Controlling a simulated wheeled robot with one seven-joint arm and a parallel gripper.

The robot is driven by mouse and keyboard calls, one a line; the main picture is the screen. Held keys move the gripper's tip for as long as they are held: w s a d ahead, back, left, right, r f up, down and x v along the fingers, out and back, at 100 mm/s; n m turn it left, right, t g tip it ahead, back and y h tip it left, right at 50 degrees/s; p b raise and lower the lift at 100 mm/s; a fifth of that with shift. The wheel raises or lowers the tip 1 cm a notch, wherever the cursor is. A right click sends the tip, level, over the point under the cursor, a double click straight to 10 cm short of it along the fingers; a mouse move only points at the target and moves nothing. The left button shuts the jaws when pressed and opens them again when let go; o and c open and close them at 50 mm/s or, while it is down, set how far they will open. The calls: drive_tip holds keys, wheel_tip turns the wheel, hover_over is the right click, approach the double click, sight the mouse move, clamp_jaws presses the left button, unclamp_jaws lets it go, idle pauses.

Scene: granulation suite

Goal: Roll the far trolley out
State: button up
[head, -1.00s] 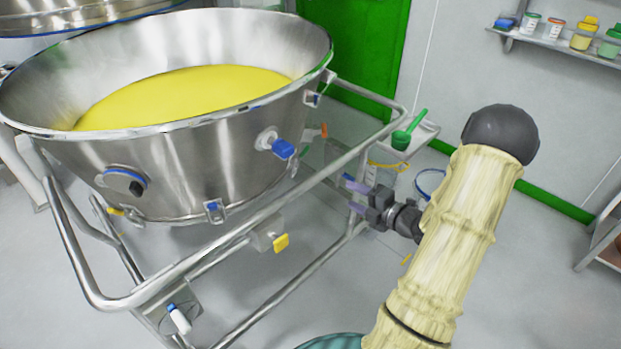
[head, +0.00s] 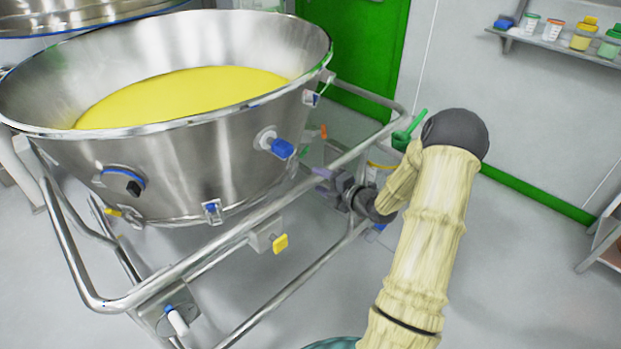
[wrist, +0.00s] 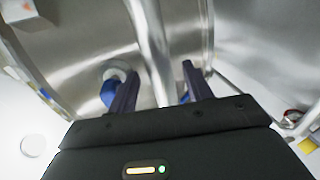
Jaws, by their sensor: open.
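A steel trolley with a tubular frame (head: 265,212) carries a large steel bowl (head: 170,165) of yellow powder (head: 175,97). Part of another steel vessel (head: 60,25) shows behind it at the upper left; I cannot tell which one is meant by far. My gripper (head: 322,181) is open beside the right-hand top rail of the front trolley. In the wrist view the rail (wrist: 150,35) runs between the two open fingers (wrist: 157,85); the jaws are not closed on it.
A blue-knobbed fitting (head: 282,148) sticks out of the bowl near my gripper, and a yellow-knobbed one (head: 280,243) sits lower on the frame. A green scoop (head: 405,135) is behind my arm. A wall shelf (head: 560,45) holds several jars. Floor (head: 520,270) at right is clear.

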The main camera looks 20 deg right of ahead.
sight(310, 177)
drive_tip(key=x, duration=0.5)
drive_tip(key=shift+c, duration=0.4)
clamp_jaws()
